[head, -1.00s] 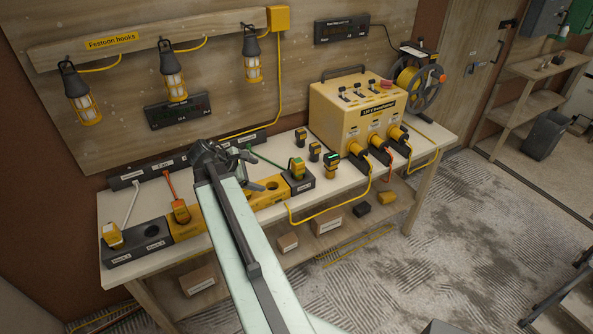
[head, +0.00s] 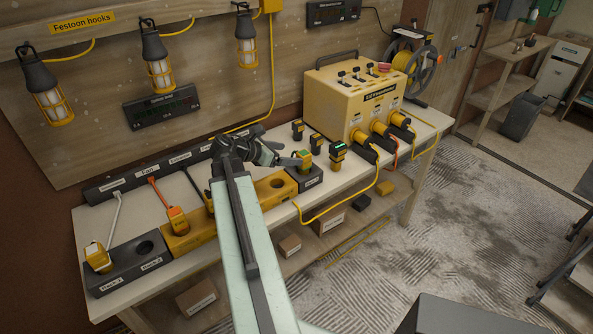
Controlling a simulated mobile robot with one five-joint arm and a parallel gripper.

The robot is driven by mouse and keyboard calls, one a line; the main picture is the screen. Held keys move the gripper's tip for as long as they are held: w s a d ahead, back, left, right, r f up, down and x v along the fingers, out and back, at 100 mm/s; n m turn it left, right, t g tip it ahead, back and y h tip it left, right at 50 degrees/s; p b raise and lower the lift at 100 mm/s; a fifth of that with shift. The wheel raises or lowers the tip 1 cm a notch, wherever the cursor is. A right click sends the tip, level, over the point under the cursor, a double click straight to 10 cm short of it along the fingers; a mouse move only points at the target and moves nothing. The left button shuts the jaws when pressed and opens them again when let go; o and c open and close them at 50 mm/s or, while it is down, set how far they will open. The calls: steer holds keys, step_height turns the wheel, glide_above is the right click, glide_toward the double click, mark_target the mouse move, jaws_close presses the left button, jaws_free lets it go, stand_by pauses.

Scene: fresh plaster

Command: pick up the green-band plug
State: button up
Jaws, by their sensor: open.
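The green-band plug (head: 305,159) is a yellow plug with a green band. It sits upright in a dark block (head: 311,178) right of the middle of the bench. My gripper (head: 279,155) is open and empty, just left of the plug. I see a gap between them in the head view, but cannot tell the exact distance. My gripper hides the plug's left side surroundings and its cord.
A yellow transformer box (head: 350,105) with cabled plugs stands to the right. Small yellow-and-black devices (head: 337,158) stand close right of the plug. An orange-corded plug (head: 176,219) and a white-corded plug (head: 98,256) sit in blocks at left. Caged lamps (head: 158,68) hang above.

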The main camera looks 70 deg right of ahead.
mark_target(297, 154)
steer(key=shift+w+f, duration=0.15)
steer(key=shift+b+x, duration=0.55)
steer(key=shift+x, duration=0.55)
steer(key=b+x, duration=0.1)
steer(key=x, duration=0.1)
steer(key=b+x, duration=0.1)
steer(key=x, duration=0.2)
steer(key=shift+d, duration=0.35)
steer(key=c, duration=1.6)
steer(key=r+p, duration=1)
steer(key=shift+s+r, duration=0.25)
steer(key=shift+r, duration=0.05)
steer(key=shift+f, duration=0.2)
